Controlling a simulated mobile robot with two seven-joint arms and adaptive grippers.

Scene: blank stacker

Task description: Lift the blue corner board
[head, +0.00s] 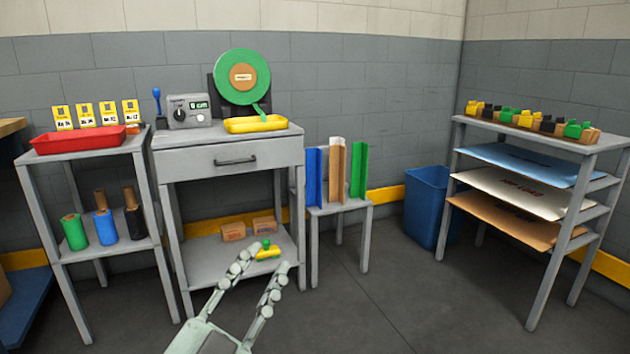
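The blue corner board (314,177) stands upright at the left end of a small grey stand (340,209). A tan corner board (337,172) stands in the middle and a green corner board (359,170) at the right. My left gripper (268,259) is at the bottom centre, its two fingers spread apart with nothing visibly held. It is in front of, below and left of the blue board, apart from it. My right gripper is not in view.
A grey drawer bench (229,160) with a green tape reel (241,76) stands left of the stand. A yellow-and-green item (266,250) shows beyond the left fingertips. A blue bin (427,205) and a sheet rack (583,150) stand right. Floor between is clear.

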